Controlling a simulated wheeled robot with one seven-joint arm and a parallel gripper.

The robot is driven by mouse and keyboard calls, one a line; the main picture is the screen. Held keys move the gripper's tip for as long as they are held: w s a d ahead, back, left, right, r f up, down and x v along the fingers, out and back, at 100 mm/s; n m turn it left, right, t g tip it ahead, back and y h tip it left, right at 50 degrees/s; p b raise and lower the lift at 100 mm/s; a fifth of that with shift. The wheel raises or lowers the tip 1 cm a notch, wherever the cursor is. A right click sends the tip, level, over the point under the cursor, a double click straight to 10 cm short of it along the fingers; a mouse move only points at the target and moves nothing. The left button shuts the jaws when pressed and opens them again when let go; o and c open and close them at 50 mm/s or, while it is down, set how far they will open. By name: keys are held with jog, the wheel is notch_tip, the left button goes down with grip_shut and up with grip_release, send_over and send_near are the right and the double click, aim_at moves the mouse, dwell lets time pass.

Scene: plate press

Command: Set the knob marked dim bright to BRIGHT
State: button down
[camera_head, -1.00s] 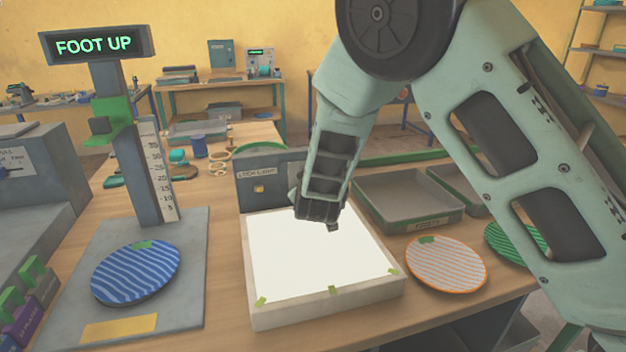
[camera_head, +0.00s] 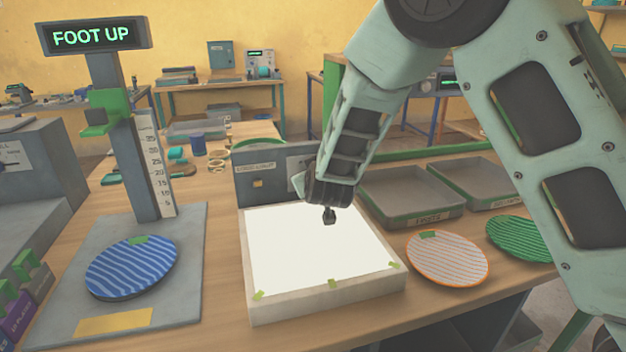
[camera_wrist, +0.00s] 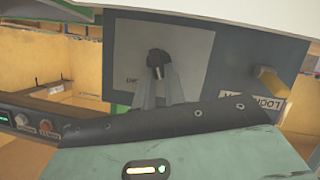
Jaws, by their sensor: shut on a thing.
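The knob (camera_wrist: 157,57) is a small black part on a light grey plate of the grey upright panel (camera_wrist: 215,25). A partly covered label beside it is too small to read in full. My gripper (camera_wrist: 159,78) has its two grey fingers on either side of the knob and is shut on it. Which way the knob points cannot be told. In the head view the panel (camera_head: 262,205) stands behind the white lit surface, and my wrist hides the knob and the fingertips.
The white light box (camera_head: 320,255) lies in front. A blue striped plate (camera_head: 130,265) is left; an orange striped plate (camera_head: 447,258), a green plate (camera_head: 525,238) and grey trays (camera_head: 410,195) are right.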

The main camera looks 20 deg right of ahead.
jog(key=m+y+b, duration=0.1)
jog(key=m+b, duration=0.1)
jog(key=b, duration=0.3)
jog(key=d+m+y+b, duration=0.1)
jog(key=m+y+b, duration=0.1)
jog(key=b, duration=0.4)
jog(key=d+m+y+b, duration=0.1)
jog(key=m+y+b, duration=0.1)
jog(key=b, duration=0.3)
jog(key=shift+w+f+m, duration=0.15)
jog(key=shift+m, duration=0.65)
jog(key=shift+b, duration=0.35)
jog(key=c, duration=1.5)
grip_release()
jog(key=shift+o, duration=0.2)
jog(key=shift+w+f, duration=0.1)
